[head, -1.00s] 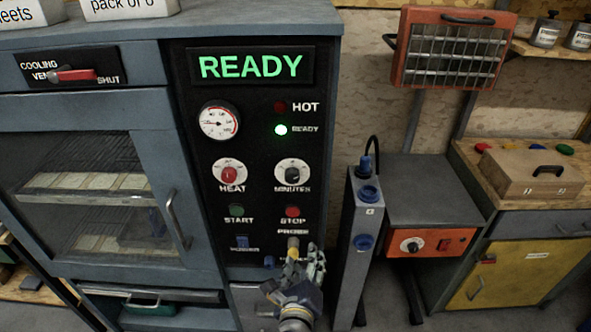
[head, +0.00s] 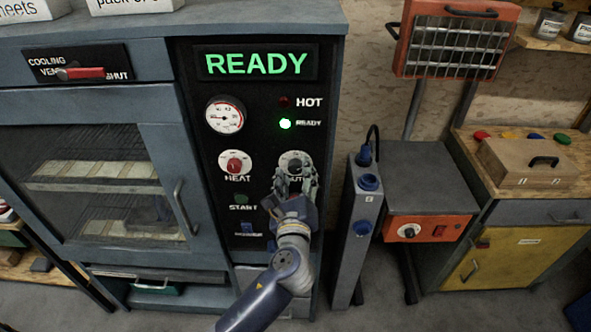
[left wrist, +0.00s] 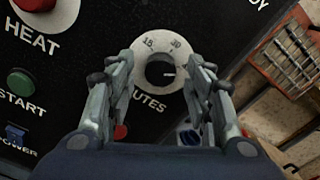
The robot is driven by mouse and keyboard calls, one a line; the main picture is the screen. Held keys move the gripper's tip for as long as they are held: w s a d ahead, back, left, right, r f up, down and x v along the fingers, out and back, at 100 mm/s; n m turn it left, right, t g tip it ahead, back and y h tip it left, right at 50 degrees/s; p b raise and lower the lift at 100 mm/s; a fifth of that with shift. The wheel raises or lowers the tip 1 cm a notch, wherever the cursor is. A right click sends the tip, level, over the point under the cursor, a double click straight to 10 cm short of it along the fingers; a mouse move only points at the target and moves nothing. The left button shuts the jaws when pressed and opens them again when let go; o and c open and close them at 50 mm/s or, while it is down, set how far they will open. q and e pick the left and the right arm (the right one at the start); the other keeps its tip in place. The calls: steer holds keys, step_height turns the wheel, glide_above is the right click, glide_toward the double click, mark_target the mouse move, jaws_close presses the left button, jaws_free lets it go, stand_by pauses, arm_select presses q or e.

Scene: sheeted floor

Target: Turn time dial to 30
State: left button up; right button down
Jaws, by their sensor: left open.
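The time dial (head: 295,161), labelled MINUTES, is a black knob on a round white scale on the oven's black panel. In the left wrist view the dial (left wrist: 161,71) shows marks 15 and 30 at its top; a short white pointer line is on the knob's right side. My left gripper (head: 294,178) is open just below and in front of the dial. In the left wrist view its fingers stand to the left and right of the dial, with the knob between them in the picture. I cannot tell whether they touch it. My right gripper is not in view.
The HEAT knob (head: 235,163) is left of the dial. The START button (left wrist: 20,82) and blue POWER switch (left wrist: 15,133) are lower left. The green READY display (head: 256,64) is lit above. A grey post (head: 352,235) with blue fittings stands right of the oven.

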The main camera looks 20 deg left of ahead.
arm_select(q)
steer(key=shift+w, duration=0.4)
steer(key=shift+a, duration=0.1)
steer(key=shift+c, duration=0.6)
steer(key=c, duration=1)
steer(key=shift+o, duration=0.2)
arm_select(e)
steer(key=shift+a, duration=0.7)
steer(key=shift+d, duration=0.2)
